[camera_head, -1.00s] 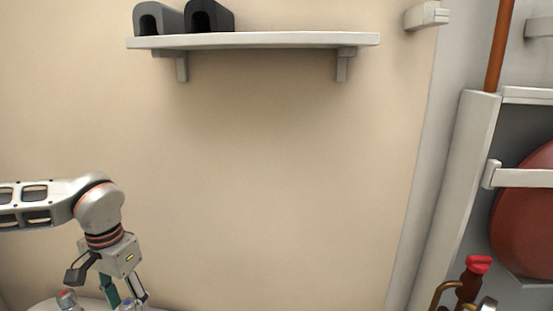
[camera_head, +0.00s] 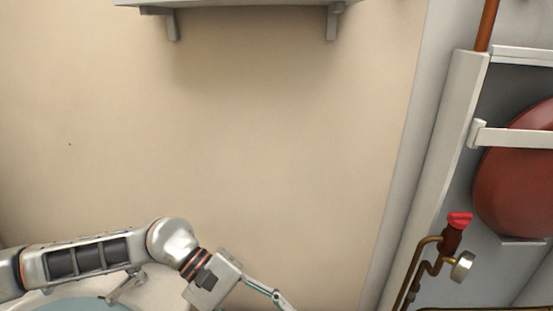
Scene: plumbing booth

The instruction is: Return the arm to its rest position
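My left arm comes in from the left along the bottom of the head view. Its gripper (camera_head: 262,290) points down and to the right. One finger shows; the rest of the gripper is cut off by the bottom edge, so I cannot tell whether it is open or shut, and I see nothing held. The arm passes in front of a white rounded basin (camera_head: 160,290) at the lower left. My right arm and gripper are not in view.
A wall shelf (camera_head: 250,3) crosses the top edge. At right are a red tank (camera_head: 515,180) behind a white bracket (camera_head: 515,137), and brass pipes with a red-topped valve (camera_head: 457,225). The beige wall (camera_head: 270,140) between is bare.

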